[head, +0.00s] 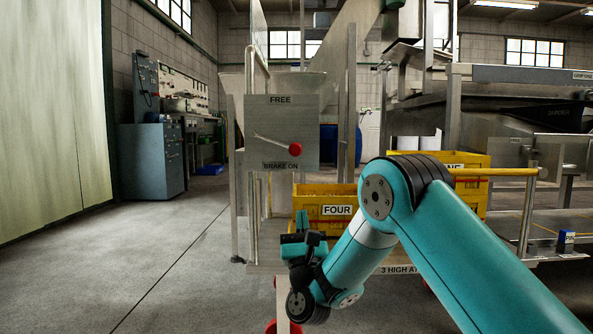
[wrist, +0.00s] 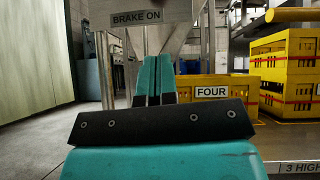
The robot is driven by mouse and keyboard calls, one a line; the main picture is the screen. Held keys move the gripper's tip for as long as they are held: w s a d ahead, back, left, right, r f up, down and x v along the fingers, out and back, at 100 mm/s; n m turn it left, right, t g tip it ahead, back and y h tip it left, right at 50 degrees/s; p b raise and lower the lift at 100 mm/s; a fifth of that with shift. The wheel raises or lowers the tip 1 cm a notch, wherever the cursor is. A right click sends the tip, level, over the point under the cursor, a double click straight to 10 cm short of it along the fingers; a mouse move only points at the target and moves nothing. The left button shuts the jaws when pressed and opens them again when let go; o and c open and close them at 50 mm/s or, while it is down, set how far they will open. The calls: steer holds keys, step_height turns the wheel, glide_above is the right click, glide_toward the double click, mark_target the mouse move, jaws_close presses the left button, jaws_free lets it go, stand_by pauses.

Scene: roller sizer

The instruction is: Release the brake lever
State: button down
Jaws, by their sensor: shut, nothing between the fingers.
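The brake lever (head: 275,142) is a thin rod with a red knob (head: 295,149) on a grey plate (head: 270,117). The plate reads FREE at the top and BRAKE ON at the bottom. The rod slopes down to the right, and its knob is just above the BRAKE ON label. My gripper (head: 302,222) is below the plate and apart from the lever. In the wrist view its fingers (wrist: 153,78) are together and empty. The plate's lower edge with the BRAKE ON label (wrist: 137,17) shows there, but the lever is out of that view.
Yellow crates, one marked FOUR (head: 337,211), stand right of the plate, partly behind my arm. A vertical metal post (head: 235,190) stands left of it. A yellow rail (head: 495,172) is at the right. Open floor (head: 170,250) lies to the left.

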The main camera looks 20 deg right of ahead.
steer(key=s+r+p+x, duration=0.1)
steer(key=r+p+x, duration=0.1)
steer(key=p+x, duration=0.7)
steer(key=shift+a+x, duration=0.25)
steer(key=shift+x, duration=1.3)
steer(key=shift+s+a+r, duration=0.1)
steer(key=shift+s+r, duration=0.05)
steer(key=shift+r, duration=0.05)
steer(key=shift+a, duration=0.1)
